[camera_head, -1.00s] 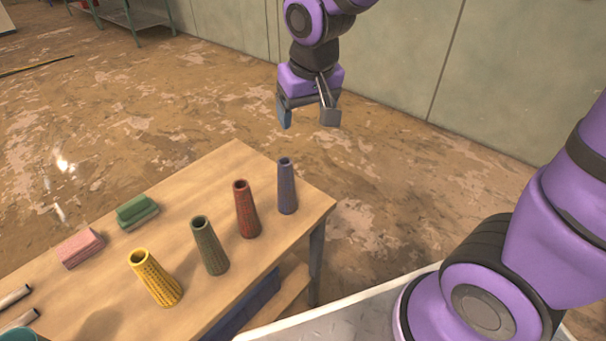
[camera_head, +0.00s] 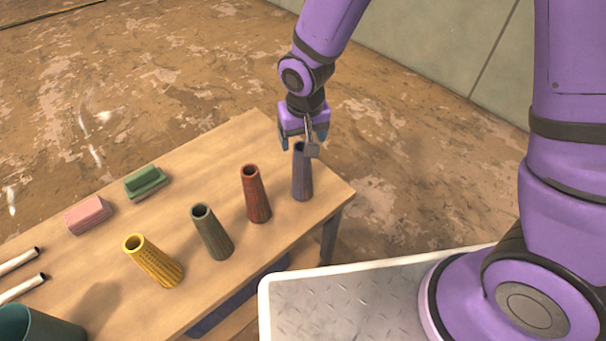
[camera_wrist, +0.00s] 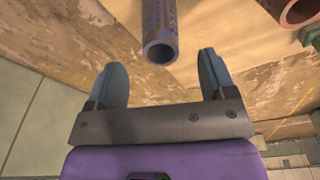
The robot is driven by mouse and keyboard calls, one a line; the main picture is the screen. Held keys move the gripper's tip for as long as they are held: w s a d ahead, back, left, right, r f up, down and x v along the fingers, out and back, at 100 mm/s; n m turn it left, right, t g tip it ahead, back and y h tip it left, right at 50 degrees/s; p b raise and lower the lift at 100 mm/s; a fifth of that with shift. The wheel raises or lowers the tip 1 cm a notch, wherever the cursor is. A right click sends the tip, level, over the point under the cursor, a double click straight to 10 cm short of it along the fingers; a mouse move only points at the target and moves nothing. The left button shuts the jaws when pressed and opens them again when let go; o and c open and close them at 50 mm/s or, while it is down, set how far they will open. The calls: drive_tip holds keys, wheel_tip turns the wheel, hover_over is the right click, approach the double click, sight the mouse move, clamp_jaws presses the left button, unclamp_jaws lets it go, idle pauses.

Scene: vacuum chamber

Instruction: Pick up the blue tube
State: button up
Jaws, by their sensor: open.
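The blue tube (camera_head: 302,178) stands upright near the far right corner of the wooden table (camera_head: 130,295). It is a tapered, textured cone with an open top. My gripper (camera_head: 302,142) is at the height of the tube's top, its fingers partly covering the rim. In the wrist view the blue tube (camera_wrist: 160,30) shows at the top, ahead of the gap between my two blue-grey fingers (camera_wrist: 160,82). The fingers are wide apart with nothing between them. Whether they touch the tube is not clear, but a gap shows in the wrist view.
A red tube (camera_head: 256,196) stands left of the blue one; green (camera_head: 212,234) and yellow (camera_head: 154,263) tubes follow. Green (camera_head: 146,181) and pink (camera_head: 88,214) blocks, white rods (camera_head: 20,289) and a teal container (camera_head: 38,325) are further left. My base is at the right.

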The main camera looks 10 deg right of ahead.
sight(301, 153)
drive_tip(key=shift+w+a+f, duration=0.1)
drive_tip(key=shift+w+f, duration=0.1)
drive_tip(key=shift+f, duration=1.4)
drive_tip(key=shift+w+f, duration=0.2)
drive_tip(key=shift+f, duration=1.4)
drive_tip(key=shift+c, duration=0.4)
drive_tip(key=c, duration=1.1)
drive_tip(key=shift+r, duration=0.1)
drive_tip(key=shift+c, duration=0.2)
